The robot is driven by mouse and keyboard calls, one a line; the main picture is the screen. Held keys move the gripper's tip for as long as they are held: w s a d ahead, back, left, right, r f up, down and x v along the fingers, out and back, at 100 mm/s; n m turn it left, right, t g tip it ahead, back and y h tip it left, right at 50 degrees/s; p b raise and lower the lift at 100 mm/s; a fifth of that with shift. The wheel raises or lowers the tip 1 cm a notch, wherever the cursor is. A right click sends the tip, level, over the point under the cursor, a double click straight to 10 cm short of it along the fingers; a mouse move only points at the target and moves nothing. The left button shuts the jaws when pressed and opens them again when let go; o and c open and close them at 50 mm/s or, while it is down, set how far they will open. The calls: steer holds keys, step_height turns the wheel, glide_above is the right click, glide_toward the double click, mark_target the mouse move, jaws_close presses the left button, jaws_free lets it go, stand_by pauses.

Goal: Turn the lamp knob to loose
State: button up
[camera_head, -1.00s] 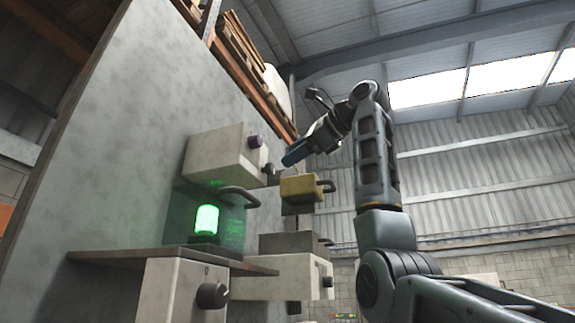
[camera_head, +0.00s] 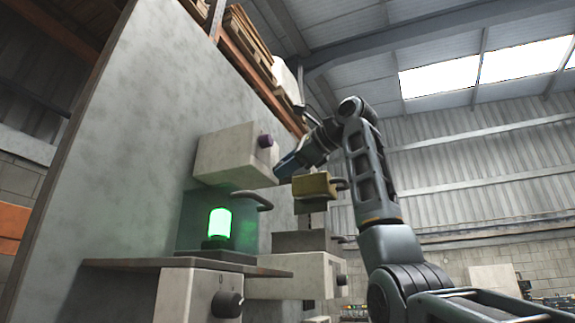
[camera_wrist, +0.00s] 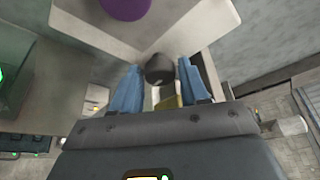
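A glowing green lamp (camera_head: 219,224) stands on a shelf below a pale upper box (camera_head: 225,155). The upper box carries a purple knob (camera_head: 265,141), which also shows at the top of the wrist view (camera_wrist: 125,8). A dark round knob (camera_wrist: 160,68) on the same box shows in the wrist view. My gripper (camera_head: 277,172) is at the right side of the upper box. In the wrist view its blue fingers (camera_wrist: 158,76) are apart, with the dark knob between or just beyond their tips. Contact cannot be told. Another black knob (camera_head: 228,304) is on the lower box.
A yellow box (camera_head: 313,185) with a dark handle is just right of and below my gripper. A curved dark handle (camera_head: 251,197) juts out by the lamp. The shelf edge (camera_head: 190,264) sticks out below. Open room lies to the right.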

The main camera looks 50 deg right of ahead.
steer(key=c, duration=0.7)
steer(key=shift+a, duration=0.1)
steer(key=n+b, duration=0.1)
steer(key=n+t+h+b, duration=0.1)
steer(key=n, duration=0.1)
steer(key=shift+f, duration=0.25)
steer(key=n+t+b, duration=0.1)
steer(key=n+t, duration=0.1)
steer(key=n, duration=0.2)
steer(key=shift+f, duration=0.15)
steer(key=n+t, duration=0.1)
steer(key=n, duration=0.4)
steer(key=shift+f+t, duration=0.15)
steer(key=shift+t, duration=0.25)
steer(key=shift+n+t+y+b, duration=0.4)
steer(key=shift+n+y, duration=0.7)
steer(key=shift+n, duration=1.2)
